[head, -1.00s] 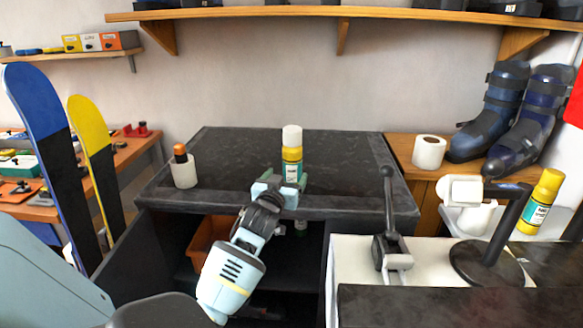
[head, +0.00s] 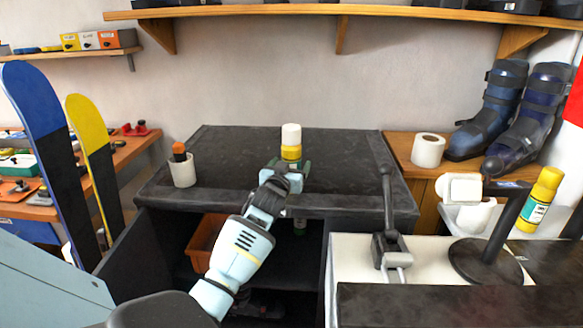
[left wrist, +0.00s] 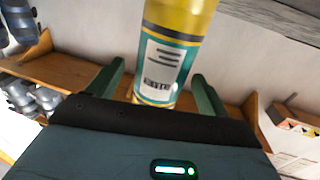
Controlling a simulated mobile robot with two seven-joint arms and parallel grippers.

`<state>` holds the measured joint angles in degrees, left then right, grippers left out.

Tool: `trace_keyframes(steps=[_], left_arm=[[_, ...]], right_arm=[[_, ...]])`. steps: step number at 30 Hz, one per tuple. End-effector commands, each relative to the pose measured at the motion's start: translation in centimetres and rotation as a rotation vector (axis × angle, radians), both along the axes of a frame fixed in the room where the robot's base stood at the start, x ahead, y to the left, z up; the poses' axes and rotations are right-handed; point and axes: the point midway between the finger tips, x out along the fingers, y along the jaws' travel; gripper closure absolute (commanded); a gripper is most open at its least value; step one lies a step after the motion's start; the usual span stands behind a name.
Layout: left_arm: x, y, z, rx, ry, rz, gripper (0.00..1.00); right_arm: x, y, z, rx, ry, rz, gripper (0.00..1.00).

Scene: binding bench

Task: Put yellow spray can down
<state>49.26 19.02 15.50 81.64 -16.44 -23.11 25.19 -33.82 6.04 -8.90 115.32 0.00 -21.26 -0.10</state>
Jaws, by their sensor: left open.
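A yellow spray can (head: 291,153) with a white cap stands upright on the dark bench top (head: 345,160). My left gripper (head: 289,168) is in front of it and hides its lower part in the head view. In the left wrist view, the can (left wrist: 172,50) rises between the two green fingers of my open left gripper (left wrist: 159,72). Whether a finger touches the can I cannot tell. A second yellow spray can (head: 540,200) stands tilted-looking at the right. My right gripper is not in view.
A white cup (head: 183,173) with an orange-topped item stands left on the bench top. A white roll (head: 428,151) and ski boots (head: 487,115) are on the wooden counter at right. A clamp lever (head: 389,220) rises in front. The bench top is mostly clear.

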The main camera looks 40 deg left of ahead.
Motion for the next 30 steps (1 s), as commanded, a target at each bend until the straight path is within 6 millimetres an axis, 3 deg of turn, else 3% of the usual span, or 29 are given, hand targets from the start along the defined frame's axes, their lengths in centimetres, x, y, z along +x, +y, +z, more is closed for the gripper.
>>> trace_keyframes(steps=[5,18,20,30], left_arm=[[-0.02,0.00,0.01,0.000,0.000,0.000,0.24],[-0.04,-0.01,0.01,0.000,0.000,0.000,0.81],[-0.03,0.01,0.20,0.002,-0.004,0.000,0.86],[-0.02,0.02,0.97,0.004,-0.006,0.000,0.86]], right_arm=[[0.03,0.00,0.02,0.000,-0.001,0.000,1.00],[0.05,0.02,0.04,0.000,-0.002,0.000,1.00],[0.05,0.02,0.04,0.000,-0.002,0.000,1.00],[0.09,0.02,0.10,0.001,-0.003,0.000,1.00]])
